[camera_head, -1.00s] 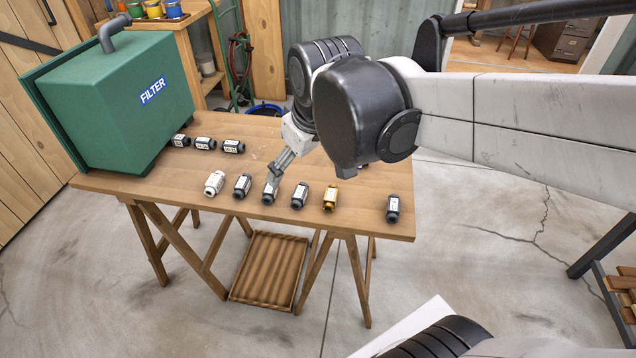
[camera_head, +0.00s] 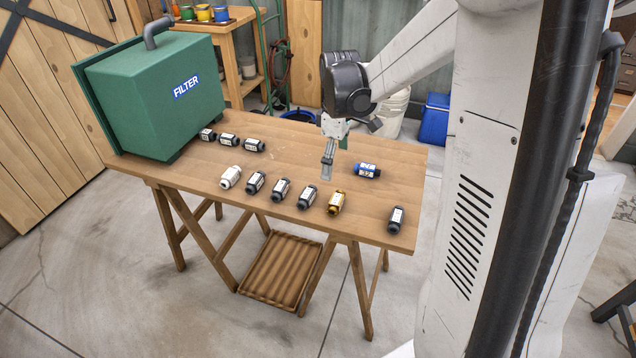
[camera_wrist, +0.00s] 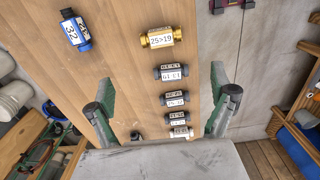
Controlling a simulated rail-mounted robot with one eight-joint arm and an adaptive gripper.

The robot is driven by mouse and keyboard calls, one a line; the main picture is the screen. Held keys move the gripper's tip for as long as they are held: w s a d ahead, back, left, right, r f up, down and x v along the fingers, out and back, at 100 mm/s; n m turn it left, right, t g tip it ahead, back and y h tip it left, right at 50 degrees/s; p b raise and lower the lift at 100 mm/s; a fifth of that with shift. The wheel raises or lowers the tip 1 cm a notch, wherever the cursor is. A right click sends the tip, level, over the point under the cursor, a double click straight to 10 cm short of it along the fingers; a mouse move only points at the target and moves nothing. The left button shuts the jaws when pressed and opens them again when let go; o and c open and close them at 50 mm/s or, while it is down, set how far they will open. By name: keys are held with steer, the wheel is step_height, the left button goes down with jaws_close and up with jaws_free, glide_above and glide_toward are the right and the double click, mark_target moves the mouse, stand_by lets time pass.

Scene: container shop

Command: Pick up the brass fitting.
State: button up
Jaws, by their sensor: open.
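The brass fitting (camera_head: 335,202) is gold with a white label and lies on the wooden table (camera_head: 400,165), in the front row near the right. In the wrist view the brass fitting (camera_wrist: 161,37) shows near the top centre, its label reading 25>19, beyond the fingertips. My gripper (camera_head: 327,172) is above the table, behind the brass fitting and apart from it. In the wrist view my gripper (camera_wrist: 158,95) has its two fingers spread wide with nothing held between them.
Dark fittings (camera_head: 307,197) and a white fitting (camera_head: 230,177) lie left of the brass one; a dark fitting (camera_head: 396,219) lies right. A blue fitting (camera_head: 367,170) lies behind right. The green FILTER box (camera_head: 165,95) fills the table's left end, with several dark fittings (camera_head: 229,140) beside it.

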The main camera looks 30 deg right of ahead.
mark_target(337, 198)
steer(key=f, duration=0.6)
steer(key=f+b, duration=0.1)
steer(key=f, duration=0.2)
steer(key=shift+w+d+f, duration=0.1)
steer(key=shift+d, duration=0.15)
steer(key=shift+s+f, duration=0.2)
steer(key=shift+f, duration=0.7)
steer(key=shift+s+f, duration=0.15)
steer(key=shift+f, duration=0.75)
steer(key=shift+s+f, duration=0.2)
steer(key=shift+f, duration=0.7)
steer(key=shift+c, duration=0.5)
steer(key=c, duration=1.2)
steer(key=shift+r, duration=0.1)
